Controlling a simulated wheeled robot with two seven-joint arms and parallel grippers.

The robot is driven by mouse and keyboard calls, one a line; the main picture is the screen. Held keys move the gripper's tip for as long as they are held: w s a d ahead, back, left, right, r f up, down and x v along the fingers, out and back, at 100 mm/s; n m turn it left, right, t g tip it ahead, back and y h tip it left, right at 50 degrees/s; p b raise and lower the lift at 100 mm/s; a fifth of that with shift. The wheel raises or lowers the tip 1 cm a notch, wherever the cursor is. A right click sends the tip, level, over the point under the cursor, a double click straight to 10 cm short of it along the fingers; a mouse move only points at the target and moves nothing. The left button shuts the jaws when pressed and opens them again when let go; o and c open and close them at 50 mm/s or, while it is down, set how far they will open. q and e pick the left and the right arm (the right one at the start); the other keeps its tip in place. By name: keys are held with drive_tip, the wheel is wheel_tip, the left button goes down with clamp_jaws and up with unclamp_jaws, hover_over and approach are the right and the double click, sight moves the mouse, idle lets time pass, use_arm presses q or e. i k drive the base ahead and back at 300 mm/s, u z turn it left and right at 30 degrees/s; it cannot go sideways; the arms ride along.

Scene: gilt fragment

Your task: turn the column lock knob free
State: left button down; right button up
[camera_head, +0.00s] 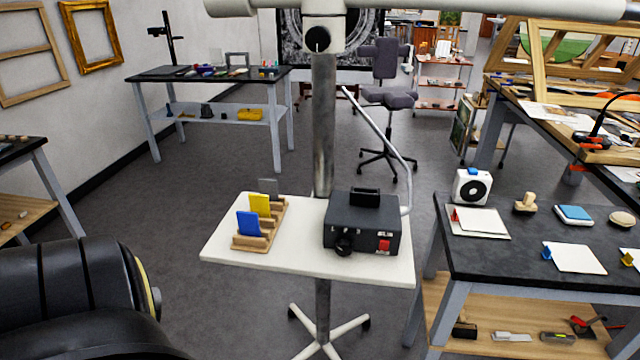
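A black round knob (317,38) sits on the front of a white collar at the top of the grey metal column (324,125). A white horizontal bar (420,10) runs through the collar to both sides, cut by the top edge of the view. The knob faces me and nothing touches it. I cannot tell from this view whether it is locked or loose. Neither of my grippers is in view.
A white shelf (290,262) on the column carries a black box (362,225) with its own knob and a wooden rack (262,228) with coloured cards. A dark-topped table (500,265) stands close at right. Open floor (220,300) lies left of the column.

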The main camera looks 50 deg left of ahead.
sight(318, 38)
drive_tip(key=u, duration=0.9)
drive_tip(key=i, duration=0.8)
drive_tip(key=u, duration=0.9)
